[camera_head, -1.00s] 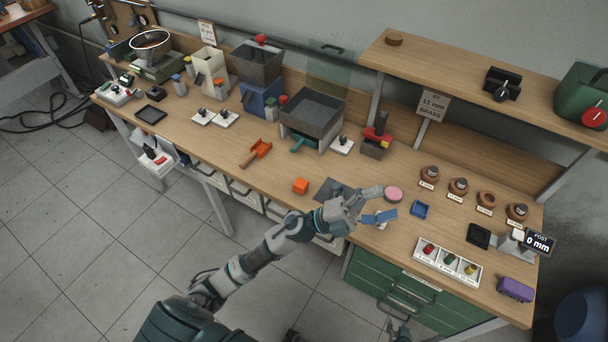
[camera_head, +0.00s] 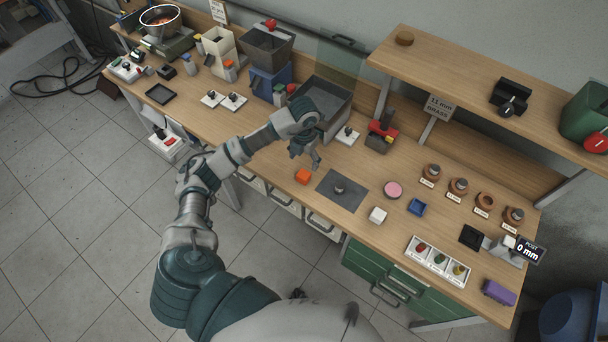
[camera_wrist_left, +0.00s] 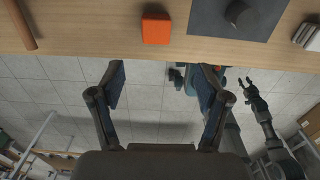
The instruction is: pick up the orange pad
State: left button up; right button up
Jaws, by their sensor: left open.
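The orange pad (camera_head: 303,177) is a small block near the front edge of the bench, left of a dark grey mat (camera_head: 354,195). In the left wrist view the orange pad (camera_wrist_left: 156,28) lies at the top, beyond my fingertips. My left gripper (camera_head: 305,160) is above the bench, just behind the pad in the head view. In the left wrist view its two fingers (camera_wrist_left: 164,80) are spread wide with nothing between them. What seems to be my right gripper (camera_wrist_left: 245,88) shows small at the right of the wrist view; its jaw state is unclear.
A grey bin (camera_head: 325,98) stands behind my left arm. In the wrist view a brown stick (camera_wrist_left: 20,25) lies left of the pad. Bare wood surrounds the pad.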

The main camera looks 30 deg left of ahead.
pick_arm(q)
send_over(302, 175)
jog(key=f, duration=0.3)
jog(key=d+f, duration=0.1)
jog(key=f, duration=0.1)
jog(key=shift+s+f+p, duration=0.1)
jog(key=shift+f+p, duration=0.2)
jog(key=shift+a+f+p, duration=0.15)
jog(key=shift+f, duration=0.75)
jog(key=shift+a+f+p, duration=0.2)
jog(key=shift+f, duration=0.75)
jog(key=shift+a+f+p, duration=0.15)
jog(key=shift+f, duration=0.75)
jog(key=c, duration=1.2)
